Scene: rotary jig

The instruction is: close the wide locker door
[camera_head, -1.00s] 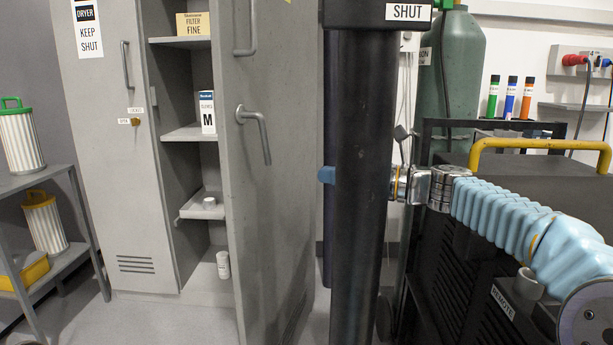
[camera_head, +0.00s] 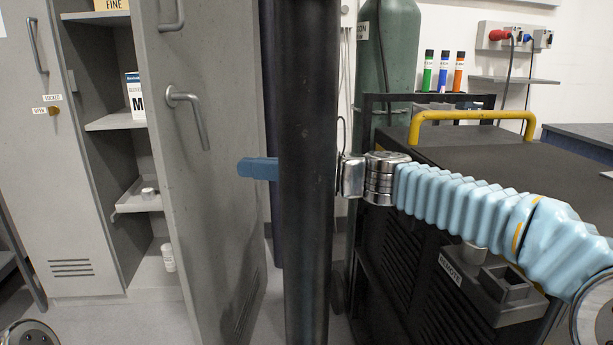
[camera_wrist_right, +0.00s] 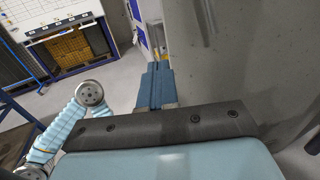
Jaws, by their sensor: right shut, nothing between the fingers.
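The wide locker door (camera_head: 200,230) is grey and stands swung open on the right side of the locker, with a lever handle (camera_head: 190,112) on its face. Shelves show in the opening to its left. My right gripper (camera_head: 250,168) reaches from the right behind a dark post, which hides part of it. Its blue fingers are shut and empty, their tips near the door's outer face. In the right wrist view the shut fingers (camera_wrist_right: 157,85) point away beside a grey panel, apparently the door (camera_wrist_right: 245,50). I cannot tell whether they touch it. My left gripper is out of view.
The dark vertical post (camera_head: 308,230) stands close in front of my right wrist. A dark cabinet with a yellow handle (camera_head: 470,118) lies under my right forearm. A green cylinder (camera_head: 390,60) stands behind. The narrow left locker door (camera_head: 50,200) is shut.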

